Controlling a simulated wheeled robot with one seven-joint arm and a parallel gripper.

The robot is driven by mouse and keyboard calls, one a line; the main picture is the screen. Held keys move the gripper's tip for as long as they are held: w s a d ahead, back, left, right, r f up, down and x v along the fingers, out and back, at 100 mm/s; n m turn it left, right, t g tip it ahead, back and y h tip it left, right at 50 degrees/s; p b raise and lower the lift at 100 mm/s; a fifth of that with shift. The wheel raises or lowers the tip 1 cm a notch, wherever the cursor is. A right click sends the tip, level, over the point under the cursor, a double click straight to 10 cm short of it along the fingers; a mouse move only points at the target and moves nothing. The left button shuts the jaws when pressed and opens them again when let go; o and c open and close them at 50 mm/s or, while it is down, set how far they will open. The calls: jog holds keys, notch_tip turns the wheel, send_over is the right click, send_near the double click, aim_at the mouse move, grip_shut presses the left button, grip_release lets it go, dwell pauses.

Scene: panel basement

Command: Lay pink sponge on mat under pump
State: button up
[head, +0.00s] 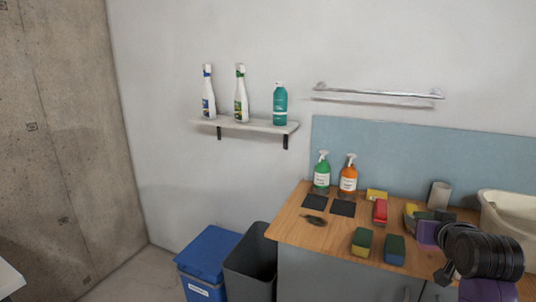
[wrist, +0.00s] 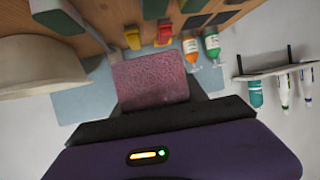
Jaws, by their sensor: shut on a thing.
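A pink sponge (wrist: 149,80) is held between the dark fingers of my gripper (wrist: 152,98), up in the air in the wrist view. In the head view my gripper (head: 428,222) is over the right part of the counter, and I cannot make out the pink sponge there. Two black square mats (head: 315,202) (head: 342,208) lie side by side on the counter. A green pump bottle (head: 322,172) stands behind the left mat and an orange pump bottle (head: 348,176) behind the right one. Both mats look bare.
On the wooden counter (head: 290,228) are a dark flat object (head: 315,220), a green-yellow sponge (head: 362,242), a blue sponge (head: 394,249), a red item (head: 380,212) and a yellow item (head: 377,195). A shelf (head: 245,124) holds bottles.

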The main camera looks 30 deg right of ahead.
jog(key=w+a+f+n+t+y, duration=0.1)
jog(key=w+a+f+n+y, duration=0.1)
jog(key=a+f, duration=0.8)
jog(key=w+a+f+n+t+y, duration=0.1)
jog(key=w+a+f+n+y, duration=0.15)
jog(key=a+f, duration=0.75)
jog(key=s+a+f+n+y, duration=0.1)
jog(key=s+a+f, duration=0.1)
jog(key=a+f, duration=0.2)
jog(key=s+a+f+n+y, duration=0.1)
jog(key=s+a+f, duration=0.2)
jog(key=a, duration=0.6)
jog(key=s+a+f+n+t+y, duration=0.1)
jog(key=s+a+f+y, duration=0.1)
jog(key=a+f, duration=0.3)
jog(key=s+a, duration=0.1)
jog(key=a, duration=0.1)
jog(key=shift+s+a+f, duration=0.15)
jog(key=shift+a+f, duration=0.15)
